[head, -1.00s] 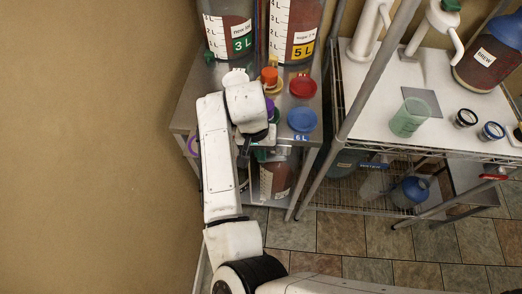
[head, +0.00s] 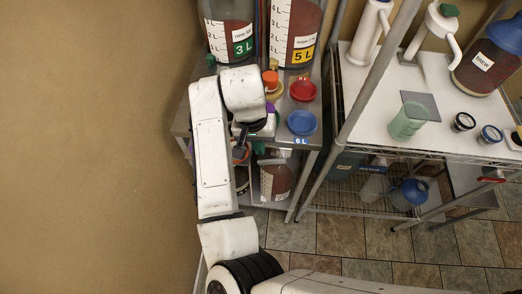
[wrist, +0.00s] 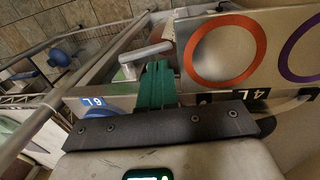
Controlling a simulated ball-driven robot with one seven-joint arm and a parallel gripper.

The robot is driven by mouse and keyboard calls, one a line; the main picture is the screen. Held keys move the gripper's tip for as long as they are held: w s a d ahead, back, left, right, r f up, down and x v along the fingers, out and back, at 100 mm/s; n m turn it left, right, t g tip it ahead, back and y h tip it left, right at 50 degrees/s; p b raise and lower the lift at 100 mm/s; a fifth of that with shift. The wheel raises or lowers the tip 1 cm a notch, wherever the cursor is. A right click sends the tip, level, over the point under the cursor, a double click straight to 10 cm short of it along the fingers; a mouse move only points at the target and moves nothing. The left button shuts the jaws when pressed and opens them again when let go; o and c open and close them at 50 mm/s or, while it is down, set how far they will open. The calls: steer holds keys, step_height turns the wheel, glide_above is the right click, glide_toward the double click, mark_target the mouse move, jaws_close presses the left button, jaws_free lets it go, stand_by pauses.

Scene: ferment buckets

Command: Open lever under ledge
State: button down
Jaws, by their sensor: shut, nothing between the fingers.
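A grey lever-like handle (wrist: 147,52) shows in the wrist view, just left of and beyond my fingertips, near the shelf's edge. My gripper (wrist: 158,70) has green fingers that are shut together and empty. They point toward the handle; I cannot tell whether they touch it. In the head view my gripper (head: 239,153) hangs at the front edge of the steel table (head: 312,137), partly hidden by my arm. The lever cannot be made out there.
An orange ring (wrist: 221,50) on a panel is right of the fingers. The table holds a red dish (head: 303,90), a blue dish (head: 302,122) and large 3 L (head: 229,32) and 5 L (head: 293,35) vessels. A wire rack (head: 420,150) stands to the right; the wall is left.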

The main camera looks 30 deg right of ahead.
step_height(320, 180, up, 7)
steer(key=shift+w+a+f+b, duration=0.15)
steer(key=shift+w+a+b, duration=0.1)
steer(key=shift+a+b, duration=0.1)
